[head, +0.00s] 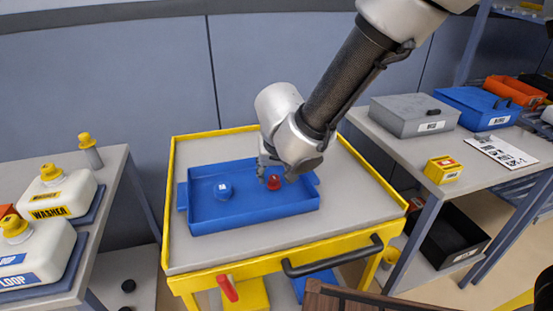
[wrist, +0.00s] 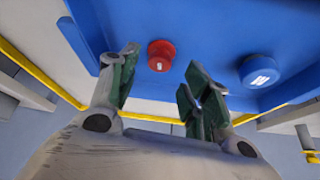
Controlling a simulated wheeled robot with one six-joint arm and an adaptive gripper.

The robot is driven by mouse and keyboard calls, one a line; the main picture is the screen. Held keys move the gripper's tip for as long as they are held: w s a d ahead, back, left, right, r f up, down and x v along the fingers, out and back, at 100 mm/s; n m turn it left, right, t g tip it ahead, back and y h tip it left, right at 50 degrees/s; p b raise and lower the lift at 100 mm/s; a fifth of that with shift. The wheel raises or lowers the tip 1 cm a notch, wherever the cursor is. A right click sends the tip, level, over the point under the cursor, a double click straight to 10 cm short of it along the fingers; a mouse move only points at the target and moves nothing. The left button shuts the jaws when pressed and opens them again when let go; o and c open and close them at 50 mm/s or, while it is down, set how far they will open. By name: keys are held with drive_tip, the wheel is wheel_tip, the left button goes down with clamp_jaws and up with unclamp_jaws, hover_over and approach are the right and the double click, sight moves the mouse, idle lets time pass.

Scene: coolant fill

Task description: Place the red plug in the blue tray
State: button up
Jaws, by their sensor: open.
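The red plug (head: 273,184) sits inside the blue tray (head: 255,218), right of the tray's middle, on the yellow-edged cart. My gripper (head: 277,173) is just above the plug and open. In the wrist view, the plug (wrist: 161,55) lies on the tray floor (wrist: 205,30), between and beyond the spread fingers of my gripper (wrist: 161,63). The fingers appear apart from the plug and hold nothing. A blue cap (head: 223,191) also sits in the tray, to the left; it shows in the wrist view (wrist: 258,70) at the right.
A left bench holds white jugs (head: 57,195) with yellow caps. A right bench holds a grey box (head: 413,116), a blue box (head: 478,107) and a small yellow box (head: 443,170). The grey cart top (head: 345,205) right of the tray is clear.

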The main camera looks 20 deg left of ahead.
drive_tip(key=v, duration=0.8)
drive_tip(key=shift+s+r, duration=0.15)
drive_tip(key=shift+r, duration=0.15)
drive_tip(key=shift+d, duration=0.15)
drive_tip(key=w+d+r+m+h, duration=0.1)
drive_tip(key=w+d+r, duration=0.3)
drive_tip(key=d, duration=0.6)
drive_tip(key=w+d+r+m+h, duration=0.1)
drive_tip(key=w+d+r, duration=0.25)
drive_tip(key=d, duration=0.65)
drive_tip(key=s+d+r+m, duration=0.1)
drive_tip(key=s+d+r, duration=0.15)
drive_tip(key=d, duration=1.45)
drive_tip(key=s+d+m+g, duration=0.1)
drive_tip(key=s+d, duration=1.2)
drive_tip(key=s, duration=0.2)
drive_tip(key=shift+d+r, duration=0.35)
